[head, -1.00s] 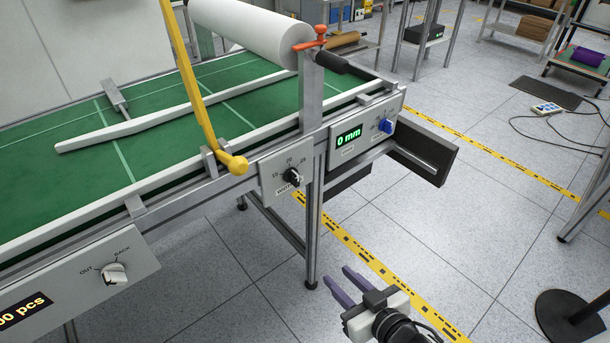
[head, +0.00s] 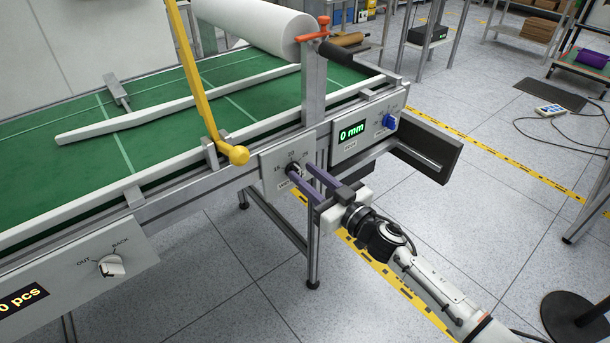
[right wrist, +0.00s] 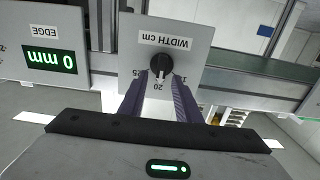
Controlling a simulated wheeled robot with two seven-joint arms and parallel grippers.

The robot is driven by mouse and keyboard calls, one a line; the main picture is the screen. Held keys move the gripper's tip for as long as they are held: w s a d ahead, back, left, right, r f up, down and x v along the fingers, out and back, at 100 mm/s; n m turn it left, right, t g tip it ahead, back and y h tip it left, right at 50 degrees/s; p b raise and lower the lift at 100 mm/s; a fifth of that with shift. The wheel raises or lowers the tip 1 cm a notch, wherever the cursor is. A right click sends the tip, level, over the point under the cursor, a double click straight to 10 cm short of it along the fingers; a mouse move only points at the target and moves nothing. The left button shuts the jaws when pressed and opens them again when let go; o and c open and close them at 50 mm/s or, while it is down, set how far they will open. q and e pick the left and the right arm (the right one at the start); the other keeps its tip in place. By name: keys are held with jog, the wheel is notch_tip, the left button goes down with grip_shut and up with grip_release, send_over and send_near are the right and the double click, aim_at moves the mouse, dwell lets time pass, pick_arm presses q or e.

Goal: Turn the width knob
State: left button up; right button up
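The width knob (head: 293,169) is a black dial on a light plate on the bench's front rail. In the right wrist view the knob (right wrist: 161,63) appears upside down, under the "WIDTH cm" label, with its white pointer toward the 20 mark. My right gripper (head: 299,172) is open at the plate, its two purple fingers reaching toward the knob. In the right wrist view the fingertips (right wrist: 159,80) stand apart on either side of the knob's line. I cannot tell whether they touch it. My left gripper is not in view.
To the right is the edge panel with a 0 mm display (head: 351,132) and a blue knob (head: 390,122). An out/back switch (head: 111,266) is at lower left. A yellow lever (head: 237,154) hangs just left of the width plate. A bench leg (head: 314,240) stands below.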

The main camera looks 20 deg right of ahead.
jog(key=shift+w+a, duration=0.2)
jog(key=shift+w, duration=0.25)
jog(key=shift+c, duration=0.3)
grip_shut()
